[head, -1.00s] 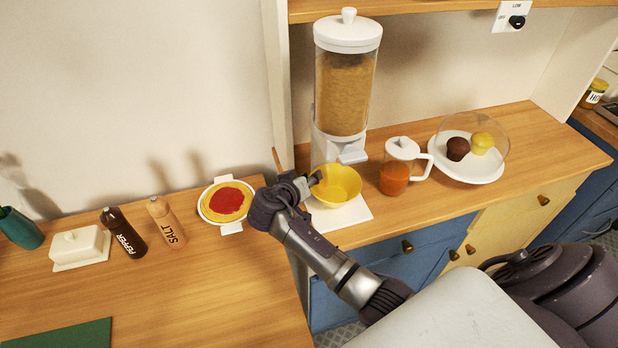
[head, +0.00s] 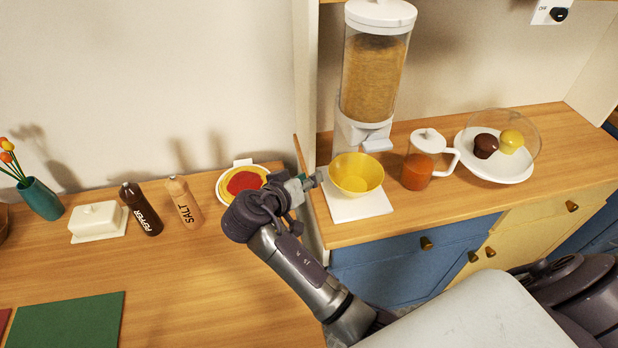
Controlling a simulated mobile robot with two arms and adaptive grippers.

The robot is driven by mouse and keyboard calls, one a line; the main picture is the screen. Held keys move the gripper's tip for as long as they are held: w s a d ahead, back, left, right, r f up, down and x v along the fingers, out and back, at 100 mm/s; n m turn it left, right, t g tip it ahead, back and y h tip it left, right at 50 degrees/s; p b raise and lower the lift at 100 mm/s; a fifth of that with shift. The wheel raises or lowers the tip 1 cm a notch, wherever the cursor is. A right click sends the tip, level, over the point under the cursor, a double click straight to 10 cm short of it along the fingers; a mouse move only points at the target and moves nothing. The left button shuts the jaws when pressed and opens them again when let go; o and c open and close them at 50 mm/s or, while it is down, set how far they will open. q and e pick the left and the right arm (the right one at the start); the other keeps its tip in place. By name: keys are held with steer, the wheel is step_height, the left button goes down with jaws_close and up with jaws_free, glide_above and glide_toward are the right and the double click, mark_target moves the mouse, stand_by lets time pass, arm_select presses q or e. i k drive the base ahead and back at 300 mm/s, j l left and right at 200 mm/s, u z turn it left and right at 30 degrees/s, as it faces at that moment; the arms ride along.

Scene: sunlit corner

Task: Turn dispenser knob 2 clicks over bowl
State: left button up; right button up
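The cereal dispenser (head: 373,80) stands upright on the counter, its clear cylinder well filled with tan cereal. A pale grey spout-like part (head: 377,144) juts from its lower front. I cannot make out a separate knob. The yellow bowl (head: 356,174) sits upright on the white square base (head: 362,207) below the spout. I see no cereal in it. My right gripper (head: 312,181) is just left of the bowl, its tips near the rim and holding nothing that I can see. The finger gap is too small and angled to judge. My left gripper is out of view.
A jug of orange-red liquid (head: 417,172) stands close right of the bowl. Farther right is a domed plate (head: 497,171) with muffins. A plate with a red-topped pancake (head: 243,182) lies behind my gripper. Salt (head: 184,202) and pepper (head: 141,208) mills stand left.

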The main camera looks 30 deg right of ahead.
mark_target(375, 142)
steer(key=z, duration=1.25)
steer(key=i+l+u, duration=0.2)
steer(key=k+l, duration=0.05)
steer(key=l, duration=0.05)
